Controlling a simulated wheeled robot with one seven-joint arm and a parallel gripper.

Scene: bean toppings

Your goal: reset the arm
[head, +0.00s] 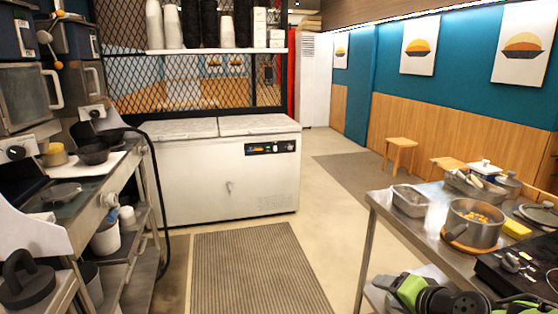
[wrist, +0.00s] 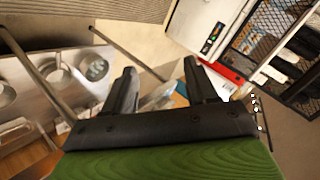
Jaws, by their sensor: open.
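My gripper (wrist: 160,75) is open in the wrist view, its two black fingers apart with nothing held between them. The view past the fingers is tilted. A green and black part of my arm shows at the bottom right of the head view, low beside the steel table (head: 378,208); the fingertips cannot be made out there. On that table are a pot (head: 474,222) with orange-brown food in it and a clear container (head: 410,200).
A white chest freezer (head: 225,180) stands at the back. A left counter (head: 110,185) holds bowls and equipment. A ribbed mat (head: 260,270) lies on open floor between counter and table. A yellow block (head: 517,229), a black stove (head: 490,264) and wooden stools (head: 401,144) are at right.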

